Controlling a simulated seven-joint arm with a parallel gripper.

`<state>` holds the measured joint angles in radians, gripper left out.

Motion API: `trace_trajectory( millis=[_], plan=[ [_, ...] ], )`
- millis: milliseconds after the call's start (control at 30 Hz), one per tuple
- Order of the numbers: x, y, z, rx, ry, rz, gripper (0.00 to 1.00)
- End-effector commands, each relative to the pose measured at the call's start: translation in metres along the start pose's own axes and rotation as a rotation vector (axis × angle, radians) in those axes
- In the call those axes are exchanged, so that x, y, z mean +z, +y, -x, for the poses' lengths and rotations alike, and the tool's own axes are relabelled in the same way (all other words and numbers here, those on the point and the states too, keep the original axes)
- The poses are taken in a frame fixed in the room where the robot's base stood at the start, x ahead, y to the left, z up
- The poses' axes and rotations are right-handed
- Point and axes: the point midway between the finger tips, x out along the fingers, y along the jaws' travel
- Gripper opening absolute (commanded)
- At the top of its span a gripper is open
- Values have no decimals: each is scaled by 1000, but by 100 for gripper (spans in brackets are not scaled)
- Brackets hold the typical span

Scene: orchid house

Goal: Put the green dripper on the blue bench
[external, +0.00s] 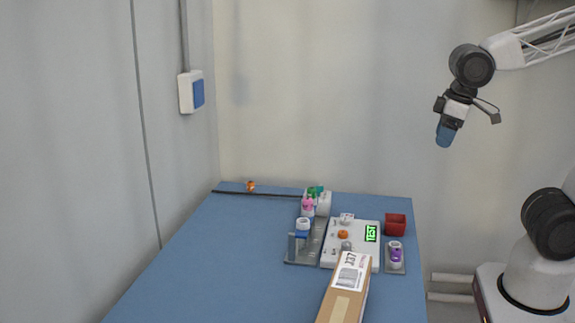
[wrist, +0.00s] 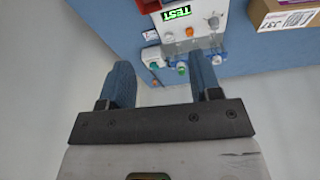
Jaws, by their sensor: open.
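The green dripper (external: 313,191) shows as a small green top at the back of the group of bottles on the blue bench (external: 190,265). A pink-topped bottle (external: 308,206) partly hides it. In the wrist view small green parts show below the panel, but I cannot tell which is the dripper. My gripper (external: 445,135) is open and empty, high above and to the right of the bench, pointing down. In the wrist view my gripper (wrist: 163,75) has its two blue fingers apart.
A grey rack (external: 304,257) holds a blue-and-white bottle (external: 303,230). Beside it are a white panel (external: 338,258) with a TEST display, a red bin (external: 395,226), a purple-topped bottle (external: 396,255) and a cardboard box (external: 343,300). A dark rod (external: 260,193) lies along the back. The bench's left part is clear.

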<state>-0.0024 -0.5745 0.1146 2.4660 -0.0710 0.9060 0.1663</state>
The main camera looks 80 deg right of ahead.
Motion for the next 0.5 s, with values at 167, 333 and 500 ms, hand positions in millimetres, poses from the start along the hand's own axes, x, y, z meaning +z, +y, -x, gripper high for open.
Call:
trace_trajectory(
  millis=[167,333,500],
  plan=[
    [-45,-3,-15,44,4,-99,58],
    [-90,-7,-34,84,19,-205,58],
    [-134,-13,-58,118,41,-305,58]
  ],
)
